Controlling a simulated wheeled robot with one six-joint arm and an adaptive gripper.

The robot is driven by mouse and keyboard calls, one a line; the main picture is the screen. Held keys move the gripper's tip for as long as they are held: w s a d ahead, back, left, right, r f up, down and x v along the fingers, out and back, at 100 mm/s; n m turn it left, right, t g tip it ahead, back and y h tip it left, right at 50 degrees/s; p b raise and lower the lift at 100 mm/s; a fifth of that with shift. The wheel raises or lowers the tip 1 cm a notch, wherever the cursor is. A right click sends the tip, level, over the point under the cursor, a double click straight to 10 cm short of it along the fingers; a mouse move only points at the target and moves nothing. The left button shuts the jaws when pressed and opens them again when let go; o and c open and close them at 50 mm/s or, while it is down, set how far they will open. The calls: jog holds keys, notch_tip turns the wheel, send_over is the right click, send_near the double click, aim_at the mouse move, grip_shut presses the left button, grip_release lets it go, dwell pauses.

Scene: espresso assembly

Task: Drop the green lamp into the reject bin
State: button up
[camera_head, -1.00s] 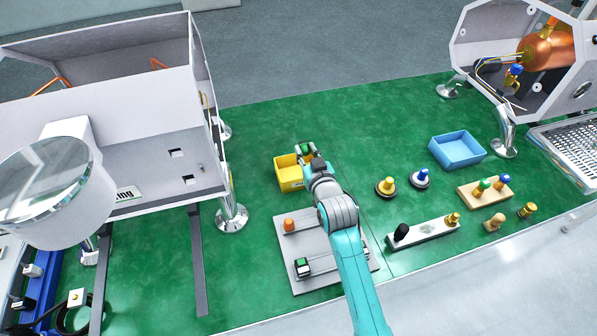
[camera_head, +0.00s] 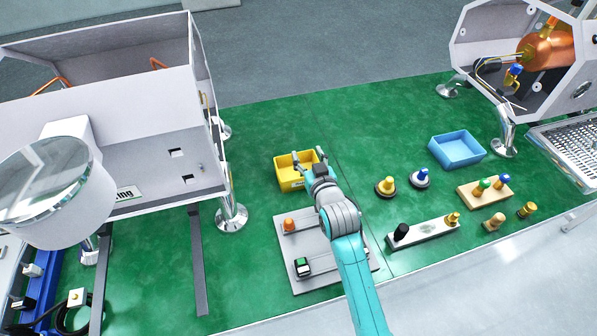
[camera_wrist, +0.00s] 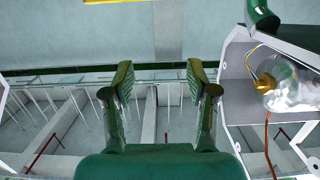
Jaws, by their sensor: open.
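My gripper (camera_head: 308,153) is open over the yellow bin (camera_head: 291,184), with its fingers spread and nothing seen between them. In the wrist view my gripper (camera_wrist: 160,75) also shows two fingers well apart and an empty gap. The green lamp is not seen in the head view now; the bin's inside is partly hidden by my gripper, so I cannot tell whether the lamp lies there. A small black-and-white block with a green top (camera_head: 302,265) sits on the grey plate (camera_head: 325,277).
An orange knob (camera_head: 289,224) stands on the same plate. A blue bin (camera_head: 458,150) is at the right, with several knobs on blocks and stands below it. A large grey machine housing (camera_head: 150,130) stands left. Green mat is bare behind the yellow bin.

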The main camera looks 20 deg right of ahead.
jog(key=s+r, duration=0.1)
jog(key=s, duration=0.9)
jog(key=shift+s+r, duration=0.2)
jog(key=shift+r, duration=0.15)
